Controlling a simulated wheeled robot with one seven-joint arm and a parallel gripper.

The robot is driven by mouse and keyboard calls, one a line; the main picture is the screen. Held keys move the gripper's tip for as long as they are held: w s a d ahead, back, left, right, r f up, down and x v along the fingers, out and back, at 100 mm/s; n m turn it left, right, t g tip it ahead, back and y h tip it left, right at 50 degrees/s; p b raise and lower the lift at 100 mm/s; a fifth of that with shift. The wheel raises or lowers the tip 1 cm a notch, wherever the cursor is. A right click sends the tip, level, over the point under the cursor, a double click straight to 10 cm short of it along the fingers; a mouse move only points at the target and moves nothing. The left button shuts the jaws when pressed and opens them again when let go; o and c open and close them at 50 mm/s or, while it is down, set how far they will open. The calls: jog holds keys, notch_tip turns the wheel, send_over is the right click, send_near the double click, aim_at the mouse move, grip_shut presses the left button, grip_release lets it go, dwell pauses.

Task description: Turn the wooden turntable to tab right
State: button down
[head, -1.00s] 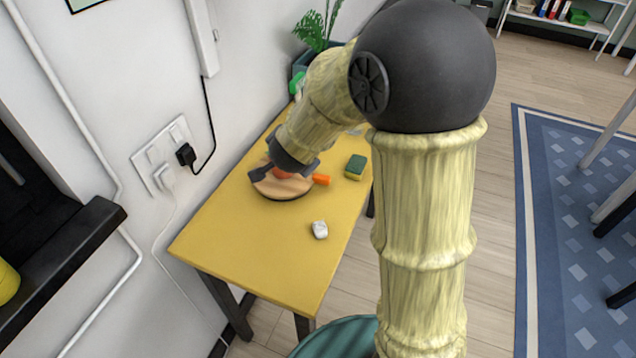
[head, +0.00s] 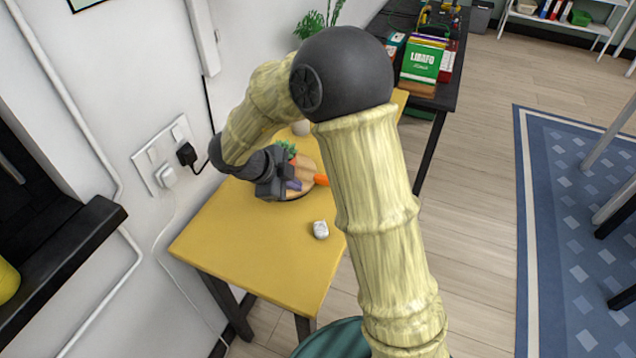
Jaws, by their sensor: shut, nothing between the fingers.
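The round wooden turntable (head: 307,170) lies on the yellow table, partly hidden behind my gripper and wrist. Its orange tab (head: 321,180) sticks out at the right of the disc. An orange piece with green leaves, like a carrot (head: 291,152), shows on or just behind the disc. My gripper (head: 283,189) is shut and empty, low over the near left part of the disc. A small purple-grey shape (head: 293,185) shows at its fingers; I cannot tell what it is. Whether the fingers touch the disc is not clear.
A small whitish object (head: 320,229) lies on the yellow table (head: 250,245) in front of the turntable. A pale cup (head: 300,128) stands behind. The wall with sockets and a plugged cable (head: 186,155) is close on the left.

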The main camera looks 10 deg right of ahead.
jog(key=shift+d+f, duration=0.1)
jog(key=b+x, duration=0.2)
jog(key=x, duration=0.8)
jog(key=shift+f, duration=0.15)
jog(key=shift+w+d+r+p, duration=0.1)
jog(key=shift+w+d, duration=0.2)
jog(key=shift+w, duration=0.3)
jog(key=shift+w+d+r+p, duration=0.1)
jog(key=shift+w+d, duration=0.2)
jog(key=shift+w, duration=0.3)
jog(key=shift+w+d+r+p, duration=0.1)
jog(key=shift+w+d, duration=0.2)
jog(key=shift+w, duration=0.3)
jog(key=shift+w, duration=0.1)
